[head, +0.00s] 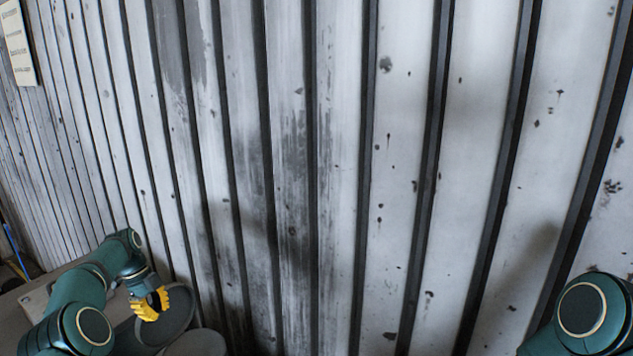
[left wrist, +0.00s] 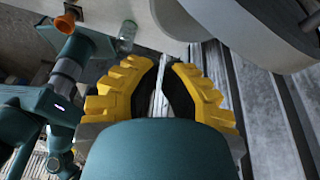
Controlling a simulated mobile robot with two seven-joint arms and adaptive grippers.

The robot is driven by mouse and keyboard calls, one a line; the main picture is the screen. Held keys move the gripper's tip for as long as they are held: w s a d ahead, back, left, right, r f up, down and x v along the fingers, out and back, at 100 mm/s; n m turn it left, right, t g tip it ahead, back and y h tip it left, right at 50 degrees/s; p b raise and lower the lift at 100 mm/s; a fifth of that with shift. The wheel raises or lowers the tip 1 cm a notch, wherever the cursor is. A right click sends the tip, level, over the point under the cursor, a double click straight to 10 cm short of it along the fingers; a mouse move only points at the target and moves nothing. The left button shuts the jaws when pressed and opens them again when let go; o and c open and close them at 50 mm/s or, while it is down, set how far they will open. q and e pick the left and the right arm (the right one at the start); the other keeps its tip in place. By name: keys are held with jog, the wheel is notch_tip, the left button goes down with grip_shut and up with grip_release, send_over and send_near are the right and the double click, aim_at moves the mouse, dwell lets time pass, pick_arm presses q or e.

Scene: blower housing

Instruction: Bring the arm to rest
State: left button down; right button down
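My left arm comes in at the lower left of the head view. Its yellow-fingered left gripper (head: 151,303) hangs in front of a grey round housing (head: 178,318). In the left wrist view the two fingers of the left gripper (left wrist: 163,66) stand apart with a clear gap, and nothing is between them. A large grey round body (left wrist: 270,38) is at the upper right of that view, beyond the fingers. Only a teal joint of my right arm shows at the lower right of the head view; the right gripper is out of view.
A ribbed, stained metal wall (head: 340,150) fills most of the head view. A pale work surface (head: 40,298) lies at the lower left. A clear jar (left wrist: 127,36) and a small orange piece (left wrist: 66,22) show in the left wrist view. A sign (head: 18,42) hangs at the upper left.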

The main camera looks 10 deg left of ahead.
pick_arm(q)
jog(key=s+d+f+n+t+b, duration=0.15)
jog(key=d+f+n, duration=0.35)
jog(key=d+f, duration=0.6)
jog(key=s+d+f+n+b, duration=0.2)
jog(key=d+f+n, duration=0.2)
jog(key=d+f, duration=0.7)
jog(key=s+d+f+n+b, duration=0.1)
jog(key=s+d+n, duration=0.3)
jog(key=s, duration=0.4)
jog(key=s+d+f+n+t+b, duration=0.1)
jog(key=s+d+n, duration=0.3)
jog(key=s+d, duration=0.2)
jog(key=s+d+f+n+b, duration=0.1)
jog(key=s+d+n, duration=0.4)
jog(key=s, duration=0.5)
jog(key=shift+d+t+b, duration=0.25)
jog(key=shift+t+b, duration=0.1)
jog(key=shift+b, duration=0.2)
jog(key=shift+s+a+f, duration=0.1)
